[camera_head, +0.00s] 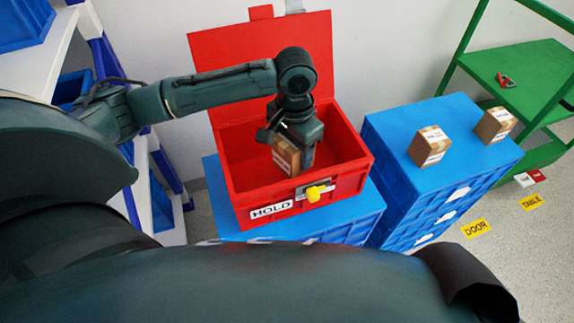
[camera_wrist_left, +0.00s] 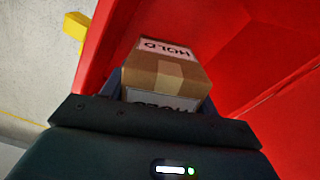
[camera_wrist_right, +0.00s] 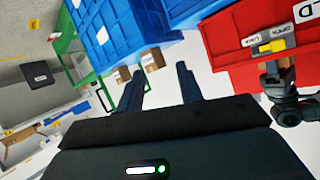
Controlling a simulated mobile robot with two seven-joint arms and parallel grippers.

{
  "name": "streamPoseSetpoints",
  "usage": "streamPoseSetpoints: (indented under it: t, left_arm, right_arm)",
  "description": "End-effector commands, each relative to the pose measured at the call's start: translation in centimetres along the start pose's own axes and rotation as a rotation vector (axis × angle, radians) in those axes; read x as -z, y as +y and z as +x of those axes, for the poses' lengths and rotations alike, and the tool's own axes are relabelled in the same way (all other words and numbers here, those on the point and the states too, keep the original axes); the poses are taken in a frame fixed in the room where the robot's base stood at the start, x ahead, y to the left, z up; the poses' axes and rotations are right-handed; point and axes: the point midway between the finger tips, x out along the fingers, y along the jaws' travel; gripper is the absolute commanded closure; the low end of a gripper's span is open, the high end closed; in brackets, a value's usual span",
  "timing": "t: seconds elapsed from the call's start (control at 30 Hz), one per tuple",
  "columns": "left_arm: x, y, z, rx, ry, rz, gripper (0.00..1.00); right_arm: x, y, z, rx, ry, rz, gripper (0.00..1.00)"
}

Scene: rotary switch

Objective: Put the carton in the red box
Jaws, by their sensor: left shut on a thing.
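The small brown carton (camera_head: 285,156) with white HOLD labels is in my left gripper (camera_head: 298,150). The gripper reaches down inside the open red box (camera_head: 300,185), its fingers shut on the carton. The left wrist view shows the carton (camera_wrist_left: 165,74) between the fingers, with the red wall (camera_wrist_left: 100,50) of the box beside it. I cannot tell whether the carton touches the box floor. The red lid (camera_head: 225,60) stands open at the back. My right gripper (camera_wrist_right: 158,72) is open and empty, outside the box; the head view does not show it.
The red box stands on a blue crate (camera_head: 345,225); its front has a yellow knob (camera_head: 314,193) and a HOLD label. Two more cartons, a nearer one (camera_head: 430,146) and a farther one (camera_head: 494,125), sit on a blue stack to the right. A green rack (camera_head: 530,72) stands beyond.

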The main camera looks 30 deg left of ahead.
Motion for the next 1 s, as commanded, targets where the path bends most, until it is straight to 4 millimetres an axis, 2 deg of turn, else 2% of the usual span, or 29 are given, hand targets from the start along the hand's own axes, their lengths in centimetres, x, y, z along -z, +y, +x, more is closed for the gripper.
streamPoseSetpoints:
  t: [0.03, 0.1, 0.27, 0.5, 0.6, 0.97, 1.0]
  left_arm:
    - [0.0, 0.0, 1.2, 0.001, -0.001, 0.001, 0.69]
    - [0.0, 0.0, 2.2, 0.001, 0.0, 0.0, 0.69]
    - [0.0, 0.0, 3.7, 0.001, 0.0, 0.0, 0.69]
    - [0.0, 0.0, 7.4, 0.001, 0.001, -0.003, 0.69]
    - [0.0, 0.0, 8.1, 0.002, 0.001, -0.002, 0.69]
    - [0.0, 0.0, 8.2, 0.0, 0.001, -0.002, 0.69]
    - [0.0, 0.0, 8.3, 0.0, 0.001, -0.002, 0.39]
  right_arm:
    - [-0.2, 0.1, 0.2, -0.002, 0.007, -0.003, 0.64]
    - [0.0, 0.3, 0.2, -0.005, 0.017, -0.008, 0.64]
    - [0.4, 0.5, -0.2, -0.012, 0.035, -0.011, 0.64]
    - [0.2, 0.9, -0.7, -0.024, 0.056, -0.016, 0.64]
    - [0.5, 0.9, -1.0, -0.026, 0.064, -0.019, 0.64]
    - [0.4, 0.8, -1.2, -0.024, 0.057, -0.018, 0.64]
    - [0.3, 0.8, -1.1, -0.023, 0.054, -0.018, 0.64]
